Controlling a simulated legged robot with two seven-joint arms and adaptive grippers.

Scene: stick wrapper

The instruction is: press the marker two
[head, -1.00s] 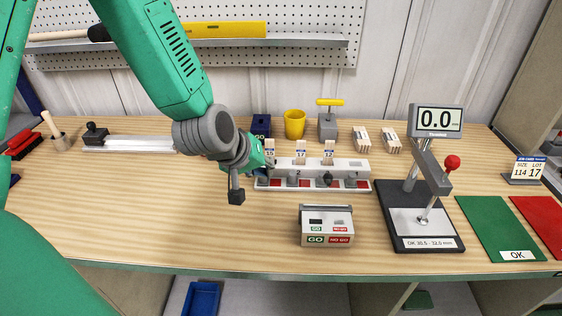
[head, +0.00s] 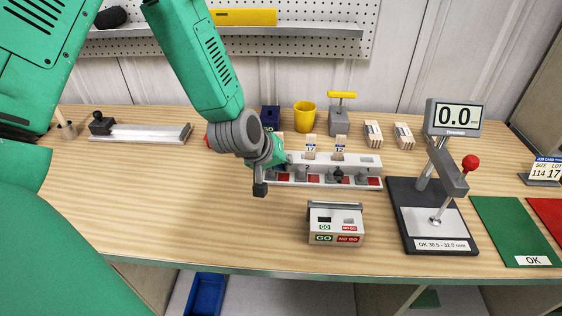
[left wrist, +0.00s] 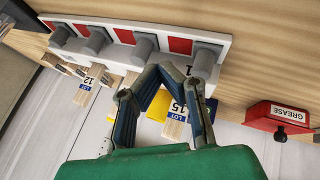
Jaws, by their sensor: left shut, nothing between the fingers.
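A white rack (head: 368,161) stands on the bench with a row of grey knobs and red squares along its front. A "2" label shows near its left half. Sticks with lot tags 17 (head: 311,148) and 12 (head: 340,149) stand at its back. My left gripper (head: 283,159) is at the rack's left end, its fingertips partly hidden in the head view. In the left wrist view its fingers (left wrist: 160,72) are shut and empty, close to the rack (left wrist: 125,55) near the "1" label. A lot 15 stick (left wrist: 177,118) shows between the finger links. The right gripper is out of view.
A GO/NO GO box (head: 336,224) stands in front of the rack. A gauge stand with a red-knobbed lever (head: 470,163) stands to the right, reading 0.0. A yellow cup (head: 305,116) is behind. The bench's left front is clear.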

